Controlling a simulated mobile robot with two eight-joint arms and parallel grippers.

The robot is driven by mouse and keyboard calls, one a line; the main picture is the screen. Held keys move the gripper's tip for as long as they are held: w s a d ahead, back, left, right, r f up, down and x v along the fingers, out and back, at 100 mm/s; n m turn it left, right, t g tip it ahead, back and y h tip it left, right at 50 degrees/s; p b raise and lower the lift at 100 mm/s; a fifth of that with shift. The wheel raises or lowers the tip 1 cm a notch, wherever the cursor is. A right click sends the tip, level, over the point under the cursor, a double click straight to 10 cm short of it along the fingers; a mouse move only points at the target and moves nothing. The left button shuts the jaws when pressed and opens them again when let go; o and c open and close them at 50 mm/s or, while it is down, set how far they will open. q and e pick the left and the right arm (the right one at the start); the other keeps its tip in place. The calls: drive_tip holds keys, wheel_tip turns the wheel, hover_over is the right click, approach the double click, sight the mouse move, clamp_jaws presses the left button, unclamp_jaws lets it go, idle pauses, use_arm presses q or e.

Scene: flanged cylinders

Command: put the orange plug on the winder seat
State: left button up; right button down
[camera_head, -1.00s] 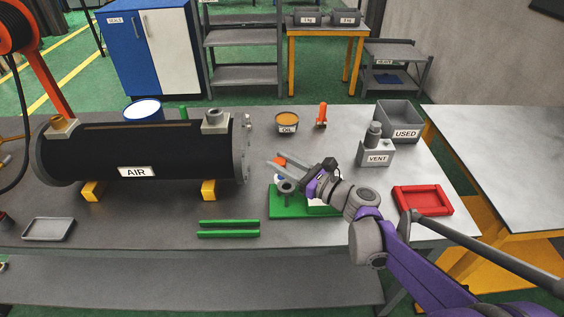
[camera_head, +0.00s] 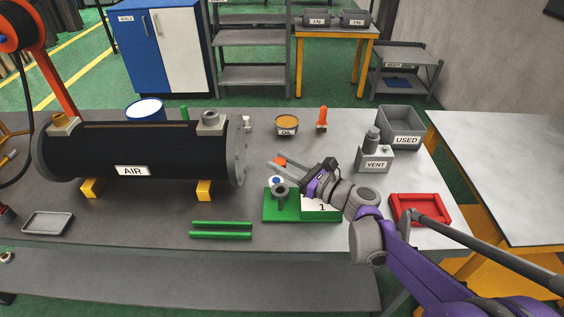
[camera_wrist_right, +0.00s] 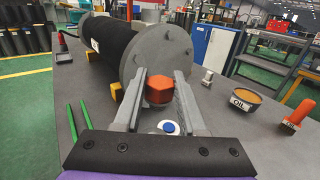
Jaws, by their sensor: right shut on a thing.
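The orange plug (camera_wrist_right: 159,90) has a hexagonal head. It sits between the two fingers of my right gripper (camera_wrist_right: 161,77), which is shut on it. In the head view the plug (camera_head: 280,161) shows as a small orange patch by the fingers of my right gripper (camera_head: 276,161), over the bench near the black tank's right end. I cannot tell which part is the winder seat. An orange hose reel (camera_head: 14,30) stands at the far left. My left gripper is not in view.
A green block (camera_head: 272,213) with a grey flanged ring (camera_head: 281,190) and a blue-and-white disc (camera_head: 275,181) lie below my gripper. The black AIR tank (camera_head: 130,150) is to the left. The oil tin (camera_head: 287,121), VENT block (camera_head: 376,158) and red tray (camera_head: 420,202) stand around.

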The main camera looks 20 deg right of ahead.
drive_tip(key=shift+f+b, duration=2.1)
drive_tip(key=shift+f, duration=0.75)
drive_tip(key=shift+f+b, duration=0.65)
drive_tip(key=shift+f, duration=0.25)
drive_tip(key=shift+c, duration=2)
unclamp_jaws()
drive_tip(key=v, duration=1.1)
drive_tip(key=shift+a, duration=0.1)
